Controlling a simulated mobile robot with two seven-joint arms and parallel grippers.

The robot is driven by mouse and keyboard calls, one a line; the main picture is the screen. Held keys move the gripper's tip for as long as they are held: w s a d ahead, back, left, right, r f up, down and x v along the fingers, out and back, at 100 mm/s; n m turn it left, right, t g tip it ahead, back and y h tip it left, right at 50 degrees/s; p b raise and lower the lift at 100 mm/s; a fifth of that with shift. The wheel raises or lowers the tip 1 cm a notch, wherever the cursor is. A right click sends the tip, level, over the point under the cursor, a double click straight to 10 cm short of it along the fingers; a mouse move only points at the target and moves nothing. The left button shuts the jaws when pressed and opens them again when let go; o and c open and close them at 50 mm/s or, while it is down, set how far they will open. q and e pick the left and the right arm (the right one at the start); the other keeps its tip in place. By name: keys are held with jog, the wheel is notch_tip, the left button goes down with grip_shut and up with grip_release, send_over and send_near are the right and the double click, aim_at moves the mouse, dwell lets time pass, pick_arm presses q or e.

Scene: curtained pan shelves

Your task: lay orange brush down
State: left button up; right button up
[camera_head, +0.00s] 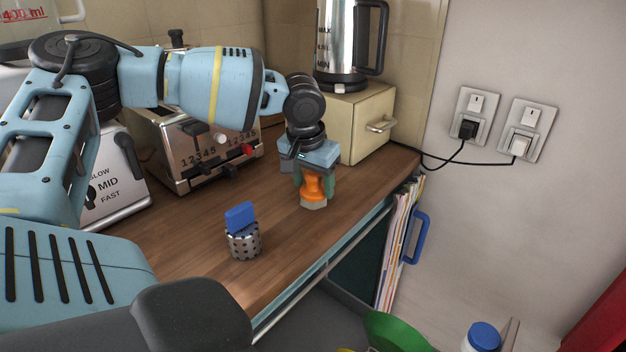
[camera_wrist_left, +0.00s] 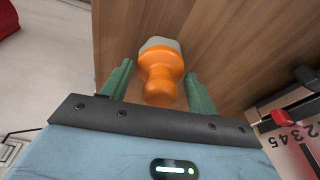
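The orange brush (camera_head: 313,187) stands upright on the wooden counter, near its front edge. It has a rounded orange handle and a pale grey lower end. My left gripper (camera_head: 314,178) points down over it from above. In the left wrist view, the brush (camera_wrist_left: 160,75) sits between the two green fingers of the left gripper (camera_wrist_left: 158,70), with a gap visible on each side. The left gripper is open around the handle and not closed on it. My right gripper is not in view.
A toaster (camera_head: 205,140) and a cream box (camera_head: 362,122) with a kettle (camera_head: 348,45) are behind. Counter around the brush is clear.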

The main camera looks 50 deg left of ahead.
pick_arm(q)
jog(key=shift+o, duration=1.3)
jog(key=shift+r, duration=0.15)
jog(key=v, duration=1.2)
jog(key=shift+p, duration=0.4)
